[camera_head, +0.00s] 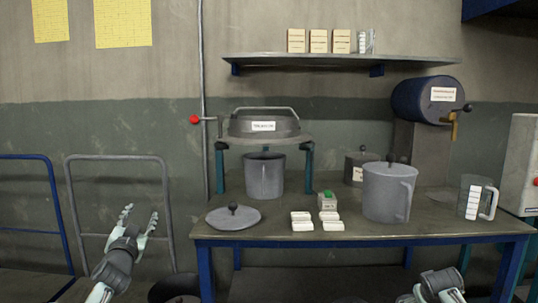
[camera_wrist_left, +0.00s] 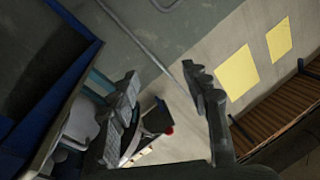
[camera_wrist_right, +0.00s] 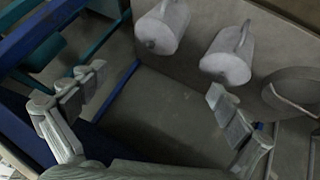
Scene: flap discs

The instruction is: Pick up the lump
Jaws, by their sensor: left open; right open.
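No single thing stands out clearly as the lump. Several small whitish blocks (camera_head: 302,226) lie on the table (camera_head: 270,241) near its front edge, beside a small grey box with a green top (camera_head: 327,202). My left gripper (camera_head: 139,220) is open and empty, raised left of the table and apart from it. Its spread fingers also show in the left wrist view (camera_wrist_left: 161,78). My right gripper (camera_head: 442,284) is low in front of the table's right part, cut by the bottom edge. The right wrist view (camera_wrist_right: 157,90) shows its fingers wide apart with nothing between them.
A grey lid (camera_head: 233,217) lies at the table's left. An open grey pot (camera_head: 265,176) stands under a round press (camera_head: 264,124). A lidded pot (camera_head: 387,194) and a clear jug (camera_head: 475,199) stand right. A shelf (camera_head: 340,58) hangs above. Metal trolley frames (camera_head: 116,158) are at left.

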